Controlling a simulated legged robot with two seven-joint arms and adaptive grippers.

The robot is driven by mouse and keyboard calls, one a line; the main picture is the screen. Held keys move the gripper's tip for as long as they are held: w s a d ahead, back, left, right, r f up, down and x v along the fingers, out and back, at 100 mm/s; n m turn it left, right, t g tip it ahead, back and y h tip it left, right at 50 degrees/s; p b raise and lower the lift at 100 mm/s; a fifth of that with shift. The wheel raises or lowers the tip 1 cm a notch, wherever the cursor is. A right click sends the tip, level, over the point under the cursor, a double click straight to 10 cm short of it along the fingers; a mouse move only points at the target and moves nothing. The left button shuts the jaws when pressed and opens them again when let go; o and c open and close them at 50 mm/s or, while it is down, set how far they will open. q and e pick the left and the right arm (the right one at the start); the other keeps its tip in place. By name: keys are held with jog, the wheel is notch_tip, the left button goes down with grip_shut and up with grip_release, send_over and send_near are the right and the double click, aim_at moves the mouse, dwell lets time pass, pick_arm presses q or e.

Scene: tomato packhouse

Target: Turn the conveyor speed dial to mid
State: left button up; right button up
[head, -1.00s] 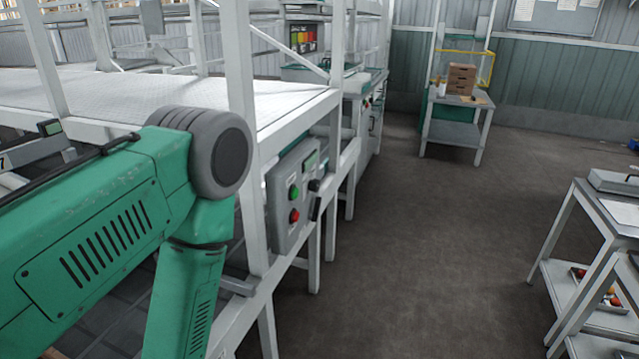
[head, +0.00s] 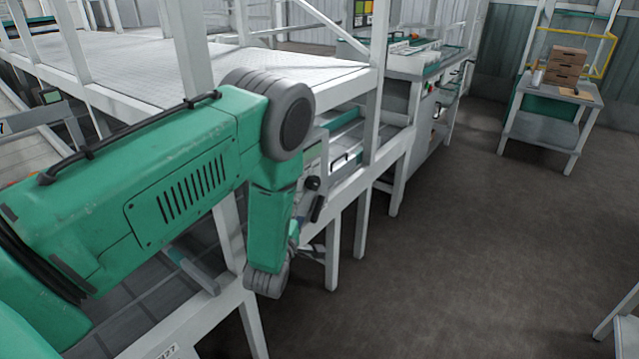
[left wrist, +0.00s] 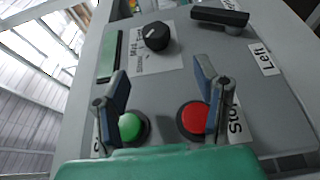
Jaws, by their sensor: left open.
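The grey control panel (left wrist: 240,75) fills much of the left wrist view. Its black speed dial (left wrist: 155,36) sits on a white printed label near the top; I cannot read its setting surely. The green button (left wrist: 130,127) and red button (left wrist: 194,118) are lower down. My left gripper (left wrist: 161,72) is open and empty, its two fingers apart in front of the panel, below the dial in that picture and apart from it. In the head view my left arm hides most of the panel; the dial (head: 313,183) shows just past it.
A black lever (left wrist: 220,18) sticks out of the panel near the dial, beside a "Left" label. White frame posts (head: 376,80) and the conveyor deck (head: 130,85) surround the panel. A small table (head: 540,128) with boxes stands at the back right.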

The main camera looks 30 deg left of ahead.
aim_at(314, 188)
pick_arm(q)
jog(key=x, duration=0.3)
jog(key=b+x, duration=0.1)
jog(key=x, duration=0.3)
jog(key=d+x, duration=0.1)
jog(key=x, duration=0.3)
jog(key=shift+w+r+b, duration=0.15)
jog(key=shift+w+b, duration=0.15)
jog(key=shift+w, duration=0.05)
jog(key=shift+w+a, duration=0.15)
jog(key=shift+a, duration=0.3)
jog(key=shift+d, duration=0.4)
jog(key=c, duration=1.2)
